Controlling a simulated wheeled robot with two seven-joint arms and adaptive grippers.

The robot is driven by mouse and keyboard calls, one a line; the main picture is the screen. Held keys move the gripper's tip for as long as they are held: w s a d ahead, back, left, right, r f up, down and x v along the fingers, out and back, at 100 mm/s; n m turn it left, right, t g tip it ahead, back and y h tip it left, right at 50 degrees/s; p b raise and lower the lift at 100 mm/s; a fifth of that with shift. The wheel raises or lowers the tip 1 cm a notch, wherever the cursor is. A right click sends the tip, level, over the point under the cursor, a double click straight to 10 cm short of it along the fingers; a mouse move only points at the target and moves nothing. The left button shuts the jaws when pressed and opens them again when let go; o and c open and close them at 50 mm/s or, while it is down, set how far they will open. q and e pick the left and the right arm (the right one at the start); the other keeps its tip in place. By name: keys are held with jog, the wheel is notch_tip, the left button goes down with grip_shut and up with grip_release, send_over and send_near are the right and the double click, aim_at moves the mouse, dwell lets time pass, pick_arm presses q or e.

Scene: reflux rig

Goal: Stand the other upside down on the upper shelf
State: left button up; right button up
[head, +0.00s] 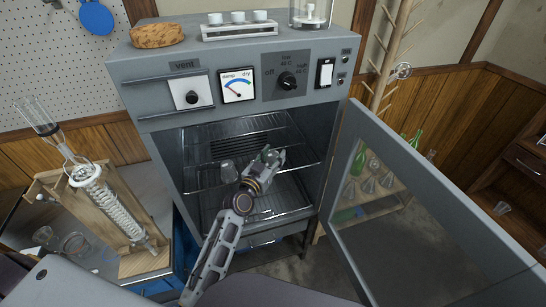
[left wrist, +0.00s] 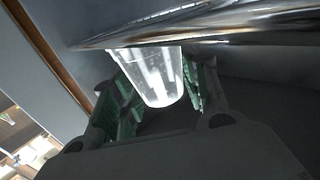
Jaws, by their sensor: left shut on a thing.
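The drying oven (head: 225,115) stands open, with wire shelves inside; the upper shelf (head: 205,152) is in its upper part. My left gripper (head: 268,157) reaches into the oven. In the left wrist view the gripper (left wrist: 150,95) is shut on a clear glass (left wrist: 155,75), held between its green-padded fingers. The glass's wider end is near a shiny metal bar (left wrist: 220,30); I cannot tell if they touch. In the head view the held glass is hard to make out. Another clear glass (head: 228,172) shows left of the gripper, apart from its fingers. My right gripper is not in view.
The oven door (head: 425,205) hangs open at the right. A glass coil condenser (head: 115,205) on a wooden stand is at the left, with glassware beside it. A cork ring (head: 157,36) and a white rack (head: 240,32) stand on the oven top. A peg rack stands behind the door.

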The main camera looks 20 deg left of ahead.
pick_arm(q)
jog(key=o, duration=0.6)
jog(key=shift+o, duration=0.7)
jog(key=s+a, duration=0.2)
jog(key=s, duration=0.9)
jog(key=shift+s+a, duration=0.15)
jog(key=shift+s, duration=0.25)
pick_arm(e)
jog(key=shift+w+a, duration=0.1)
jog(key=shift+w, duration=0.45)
pick_arm(q)
jog(key=shift+f, duration=0.1)
